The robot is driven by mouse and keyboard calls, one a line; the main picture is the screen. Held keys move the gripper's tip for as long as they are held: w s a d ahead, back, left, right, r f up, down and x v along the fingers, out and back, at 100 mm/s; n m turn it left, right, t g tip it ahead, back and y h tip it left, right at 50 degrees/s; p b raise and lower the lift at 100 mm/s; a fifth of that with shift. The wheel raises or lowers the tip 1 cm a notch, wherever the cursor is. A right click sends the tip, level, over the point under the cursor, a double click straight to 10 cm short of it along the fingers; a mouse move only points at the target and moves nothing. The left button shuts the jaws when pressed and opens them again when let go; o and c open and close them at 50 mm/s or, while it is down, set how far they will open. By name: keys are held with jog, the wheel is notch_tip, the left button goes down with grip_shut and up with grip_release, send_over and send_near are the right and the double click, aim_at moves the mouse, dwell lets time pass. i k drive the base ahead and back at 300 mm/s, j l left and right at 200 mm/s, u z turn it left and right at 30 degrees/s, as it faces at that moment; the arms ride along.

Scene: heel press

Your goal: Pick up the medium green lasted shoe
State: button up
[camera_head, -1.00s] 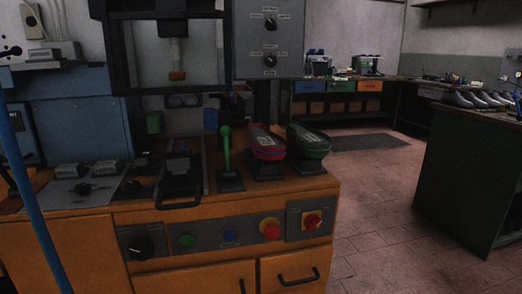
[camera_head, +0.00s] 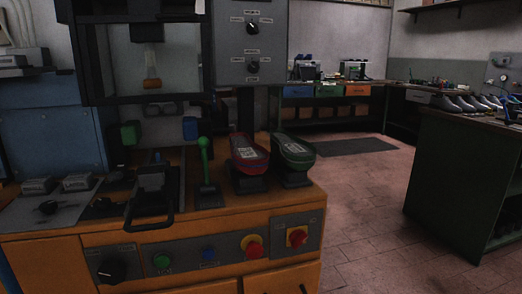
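A green lasted shoe (camera_head: 293,152) sits sole up on a dark stand at the right end of the orange machine top (camera_head: 300,198). A red lasted shoe (camera_head: 249,155) stands on a similar stand just left of it. Several greyish lasts or shoes (camera_head: 462,102) stand in a row on the green bench at the right; their colours are hard to tell at this distance. My gripper does not show in this view.
The orange heel press has a green-knobbed lever (camera_head: 205,160), a black handle (camera_head: 150,205) and a front button panel (camera_head: 205,252). A dark green bench (camera_head: 455,180) stands at the right. Tiled floor (camera_head: 365,215) lies open between them.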

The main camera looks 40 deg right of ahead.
aim_at(286, 149)
jog(key=l+u, duration=0.35)
jog(key=l, duration=0.85)
jog(key=l+u, duration=0.1)
jog(key=l, duration=1.15)
jog(key=k+l+u, duration=0.1)
jog(key=l, duration=1.1)
jog(key=i+l, duration=0.1)
jog(key=l, duration=0.3)
jog(key=i+l, duration=0.1)
jog(key=l, duration=0.25)
jog(key=i+l, duration=0.1)
jog(key=l, duration=0.3)
jog(key=i, duration=0.1)
